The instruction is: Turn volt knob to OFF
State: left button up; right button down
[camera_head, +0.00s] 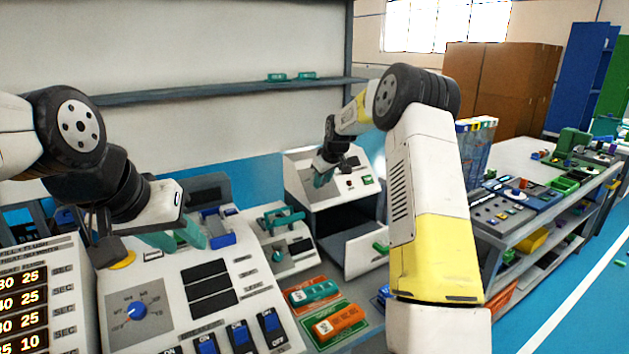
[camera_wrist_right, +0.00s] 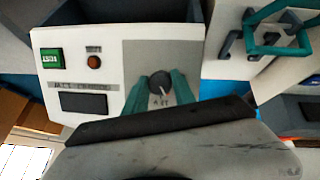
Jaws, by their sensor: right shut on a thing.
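A small dark round knob (camera_wrist_right: 160,84) with a pale pointer line sits on a grey plate of the white tester box (camera_wrist_right: 217,88); I cannot read its markings clearly. My right gripper (camera_wrist_right: 161,83) has its teal fingers on both sides of this knob, shut on it. In the head view my right gripper (camera_head: 326,172) reaches the tester box (camera_head: 330,201) at the back, and its fingers hide the knob. My left gripper (camera_head: 182,240) hangs above the large sloped panel (camera_head: 245,285), its teal fingers apart, with no object seen between them.
A green button (camera_wrist_right: 51,58), red button (camera_wrist_right: 94,62) and dark display (camera_wrist_right: 83,103) lie beside the knob. A blue dial (camera_head: 137,310) is on the large panel. A smaller box with a teal handle (camera_head: 283,219) stands between. Teal and orange blocks lie in front.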

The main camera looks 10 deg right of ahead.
jog(key=n+t, duration=0.1)
jog(key=n, duration=0.4)
jog(key=shift+f+h, duration=0.1)
jog(key=shift+h, duration=0.3)
jog(key=shift+n, duration=0.4)
jog(key=c, duration=1)
grip_release()
jog(key=shift+c, duration=0.2)
jog(key=v, duration=0.8)
jog(key=shift+s, duration=0.2)
